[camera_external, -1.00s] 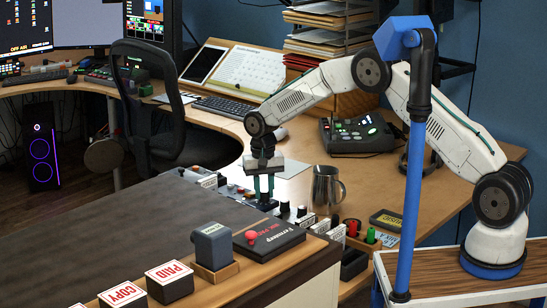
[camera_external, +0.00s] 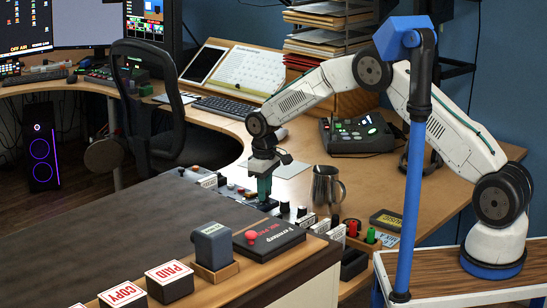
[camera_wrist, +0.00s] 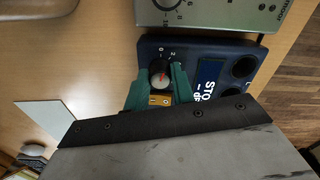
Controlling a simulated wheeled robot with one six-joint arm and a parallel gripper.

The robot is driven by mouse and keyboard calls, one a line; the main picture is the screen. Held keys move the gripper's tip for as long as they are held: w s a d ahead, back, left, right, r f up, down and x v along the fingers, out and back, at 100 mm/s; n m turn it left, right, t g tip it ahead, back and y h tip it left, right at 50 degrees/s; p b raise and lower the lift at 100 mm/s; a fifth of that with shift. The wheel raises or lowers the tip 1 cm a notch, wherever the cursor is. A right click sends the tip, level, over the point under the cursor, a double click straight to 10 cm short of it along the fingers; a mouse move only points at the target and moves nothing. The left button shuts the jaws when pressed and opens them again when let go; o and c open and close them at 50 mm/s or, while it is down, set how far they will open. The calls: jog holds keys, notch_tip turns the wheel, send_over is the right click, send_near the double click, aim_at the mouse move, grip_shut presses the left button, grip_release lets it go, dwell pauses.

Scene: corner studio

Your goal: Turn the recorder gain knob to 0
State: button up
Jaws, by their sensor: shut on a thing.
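A dark blue box (camera_wrist: 150,48) in the wrist view has a round black knob (camera_wrist: 160,72) with a small red mark. The printed figures 0 and 2 show just above the knob. Partly covered lettering beginning "STO" is on its blue panel. I cannot read a name that marks it as the recorder. My gripper (camera_wrist: 159,84) is shut on this knob, with one green finger on each side. I cannot tell exactly where the red mark points. In the external view, my gripper (camera_external: 264,196) reaches down among small devices along the desk's back edge; the knob is hidden there.
A grey-green unit (camera_wrist: 222,14) with its own scaled knob (camera_wrist: 166,4) sits close above the blue box. A steel mug (camera_external: 326,186) stands right of my gripper. A black box with a red button (camera_external: 268,240) is in front. Open wood lies left of the blue box.

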jog(key=shift+n, duration=1.2)
jog(key=o, duration=1)
jog(key=shift+r, duration=3.9)
